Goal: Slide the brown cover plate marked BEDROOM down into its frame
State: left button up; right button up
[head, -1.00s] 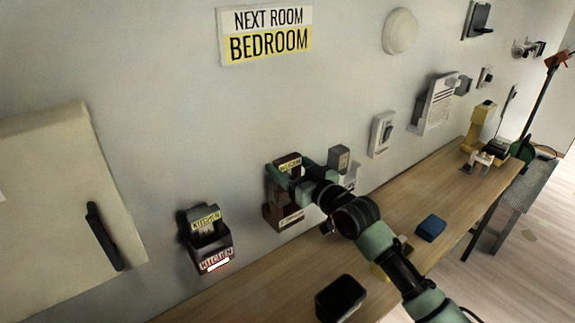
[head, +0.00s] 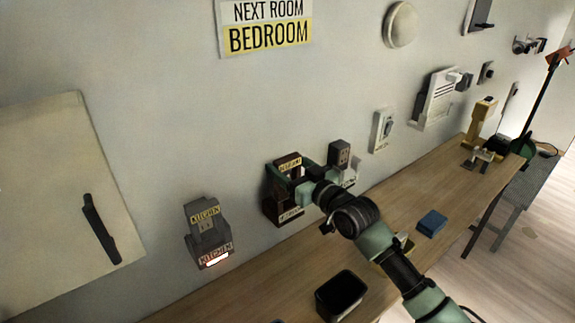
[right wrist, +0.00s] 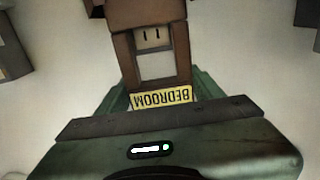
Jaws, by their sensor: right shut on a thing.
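The brown cover plate (head: 289,160) has a yellow BEDROOM label on its upper part and stands upright at the wall. My right gripper (head: 292,180) is shut on it. In the right wrist view, the plate (right wrist: 128,58) appears upside down between the green fingers, and a pale socket shows through its opening. Its brown frame (head: 291,215) is on the wall just below, with a pale label on its front. The plate's lower edge is partly hidden by the gripper, so I cannot tell how deep it sits. My left gripper is not in view.
A grey KITCHEN holder (head: 210,243) with its plate is on the wall to the left. A dark grey unit (head: 339,153) is close on the right. The wooden bench (head: 250,286) below carries a black box (head: 341,292) and a blue block (head: 432,223).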

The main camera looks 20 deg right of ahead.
jog(key=shift+f+b, duration=1.1)
jog(key=shift+f, duration=0.6)
jog(key=o, duration=1.4)
jog(key=shift+o, duration=0.2)
jog(key=shift+s, duration=0.1)
jog(key=b+v, duration=0.1)
jog(key=v, duration=0.6)
jog(key=shift+s+d+b, duration=0.15)
jog(key=shift+s+b, duration=0.15)
jog(key=shift+b, duration=0.05)
